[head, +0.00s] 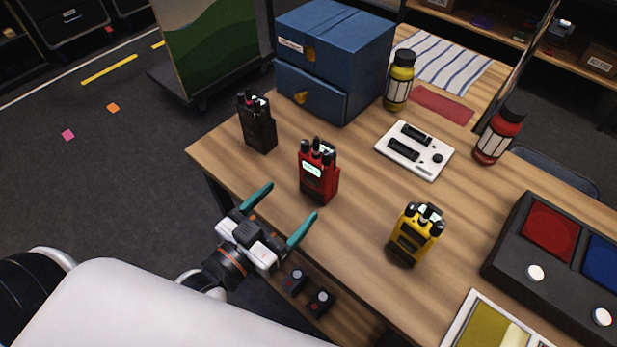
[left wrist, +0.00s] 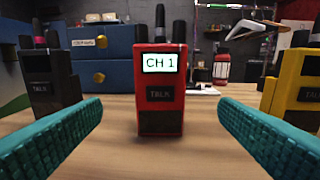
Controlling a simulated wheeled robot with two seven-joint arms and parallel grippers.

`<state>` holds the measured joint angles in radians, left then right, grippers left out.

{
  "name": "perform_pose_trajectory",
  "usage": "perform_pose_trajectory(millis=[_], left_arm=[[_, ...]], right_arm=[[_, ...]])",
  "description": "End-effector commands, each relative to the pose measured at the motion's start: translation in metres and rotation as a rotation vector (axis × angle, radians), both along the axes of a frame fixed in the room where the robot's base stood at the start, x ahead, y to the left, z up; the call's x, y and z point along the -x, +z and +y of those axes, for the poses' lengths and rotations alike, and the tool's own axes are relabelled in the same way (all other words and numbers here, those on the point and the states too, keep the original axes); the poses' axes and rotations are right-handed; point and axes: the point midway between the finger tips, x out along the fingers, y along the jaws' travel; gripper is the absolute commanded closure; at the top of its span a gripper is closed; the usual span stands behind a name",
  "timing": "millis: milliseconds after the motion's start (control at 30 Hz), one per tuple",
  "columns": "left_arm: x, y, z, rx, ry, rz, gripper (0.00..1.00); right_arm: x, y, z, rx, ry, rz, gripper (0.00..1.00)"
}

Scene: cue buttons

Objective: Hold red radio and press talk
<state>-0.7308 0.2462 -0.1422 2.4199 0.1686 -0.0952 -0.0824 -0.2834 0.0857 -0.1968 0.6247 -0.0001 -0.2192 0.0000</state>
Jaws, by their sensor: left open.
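My right gripper is not in view.
A black radio (head: 257,125) stands left of the red one, and a yellow radio (head: 415,238) to its right. A blue drawer box (head: 345,60), a white panel (head: 414,150), yellow and red bottles (head: 398,85) and a dark button console (head: 545,265) are also on the table.

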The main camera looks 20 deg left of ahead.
Motion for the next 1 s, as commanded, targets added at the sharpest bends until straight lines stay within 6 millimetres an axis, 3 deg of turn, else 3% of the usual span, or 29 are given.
perform_pose_trajectory(millis=[100,167,333,467,733,1000], left_arm=[[-0.002,0.004,-0.001,0.002,-0.001,-0.007,0.16],[-0.006,0.005,-0.002,0.003,0.0,-0.01,0.16],[-0.03,0.007,-0.009,0.003,0.0,-0.013,0.16],[-0.055,0.006,-0.016,0.002,0.0,-0.012,0.16],[-0.098,0.004,-0.029,0.004,0.0,-0.008,0.16],[-0.114,0.002,-0.034,0.002,-0.001,-0.006,0.16]], right_arm=[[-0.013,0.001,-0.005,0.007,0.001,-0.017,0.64],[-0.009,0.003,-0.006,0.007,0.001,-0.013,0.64],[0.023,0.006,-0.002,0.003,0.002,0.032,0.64],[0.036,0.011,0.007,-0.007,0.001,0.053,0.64],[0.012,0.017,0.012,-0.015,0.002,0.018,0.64],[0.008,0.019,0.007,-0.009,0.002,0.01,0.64]])
